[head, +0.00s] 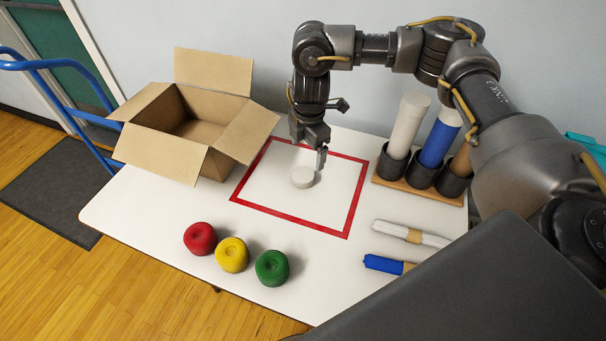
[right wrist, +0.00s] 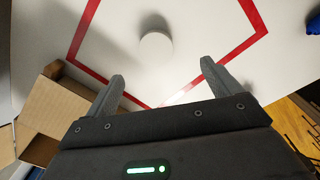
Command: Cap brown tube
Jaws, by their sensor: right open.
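The brown tube (head: 461,160) stands in the rightmost dark cup of a wooden holder; my right arm hides its upper end. A round off-white cap (head: 303,177) lies flat on the table inside the red outlined square. It also shows in the right wrist view (right wrist: 156,47), ahead of the fingertips. My right gripper (head: 311,151) points down above the table, just above and beside the cap, apart from it. In the right wrist view the right gripper (right wrist: 162,72) has its fingers spread with nothing between them. My left gripper is not in view.
A white tube (head: 407,125) and a blue tube (head: 439,138) stand in the same holder (head: 420,187). An open cardboard box (head: 145,148) is at the left. Red (head: 200,238), yellow (head: 232,254) and green (head: 271,267) rolls sit in front. White and blue bundles (head: 385,264) lie at right.

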